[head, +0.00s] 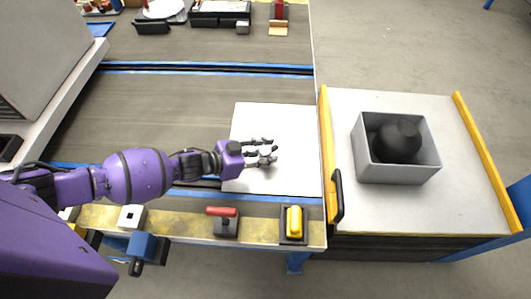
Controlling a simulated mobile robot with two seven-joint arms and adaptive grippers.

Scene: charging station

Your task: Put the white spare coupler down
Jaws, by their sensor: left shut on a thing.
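My left gripper (268,151) reaches in from the left, over the white panel (300,125) on the table. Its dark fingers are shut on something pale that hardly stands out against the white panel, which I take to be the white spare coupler. Its outline is not clear, and I cannot tell whether it touches the panel. My right gripper is not in view.
A grey bin (366,165) with a dark round object (398,143) stands on the cart at right. Along the table's front edge are a white block (131,216), a red-handled piece (222,212) and a yellow piece (294,221). The panel's right part is clear.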

